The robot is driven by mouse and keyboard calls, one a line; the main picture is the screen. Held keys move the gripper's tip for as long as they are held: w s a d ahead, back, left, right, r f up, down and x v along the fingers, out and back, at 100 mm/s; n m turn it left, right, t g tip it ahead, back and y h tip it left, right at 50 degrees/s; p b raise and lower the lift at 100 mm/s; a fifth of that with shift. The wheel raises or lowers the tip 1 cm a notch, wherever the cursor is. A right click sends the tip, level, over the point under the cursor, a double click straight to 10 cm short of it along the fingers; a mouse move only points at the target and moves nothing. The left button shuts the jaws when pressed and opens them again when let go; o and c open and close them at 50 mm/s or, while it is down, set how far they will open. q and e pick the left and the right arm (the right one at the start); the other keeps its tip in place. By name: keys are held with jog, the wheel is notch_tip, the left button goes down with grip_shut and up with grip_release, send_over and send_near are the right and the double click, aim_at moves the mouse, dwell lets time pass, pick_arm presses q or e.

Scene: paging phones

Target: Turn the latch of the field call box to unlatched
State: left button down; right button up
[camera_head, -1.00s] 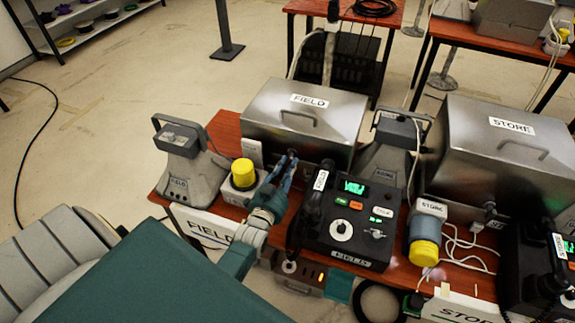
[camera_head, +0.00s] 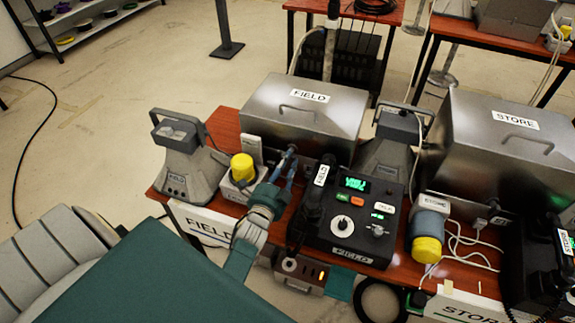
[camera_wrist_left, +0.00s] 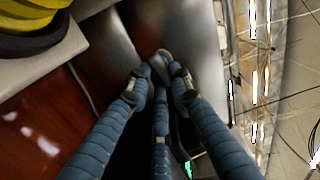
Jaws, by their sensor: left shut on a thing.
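The field call box (camera_head: 325,107) is a brushed metal box with a lid handle and a FIELD label, standing on the red table (camera_head: 226,122). Its latch (camera_head: 290,151) is low on the front face. My left gripper (camera_head: 286,165) has its blue fingers at the latch. In the left wrist view, the fingers (camera_wrist_left: 160,75) close around a grey latch knob (camera_wrist_left: 161,56) on the metal front. The fingers hide much of the latch, so its exact angle is hard to tell. The lid is down. My right gripper is not in view.
A yellow-capped unit (camera_head: 242,168) and a grey horn speaker (camera_head: 185,165) stand left of the gripper. A black FIELD phone (camera_head: 350,225) stands close on the right. The STORE box (camera_head: 490,150) is farther right. The floor at the left is open.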

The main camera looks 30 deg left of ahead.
pick_arm(q)
jog(key=shift+f+m+b, duration=0.15)
jog(key=shift+m+b, duration=0.2)
jog(key=shift+m, duration=0.65)
jog(key=c, duration=1.5)
grip_release()
jog(key=shift+c, duration=0.2)
jog(key=v, duration=0.7)
jog(key=shift+s, duration=0.35)
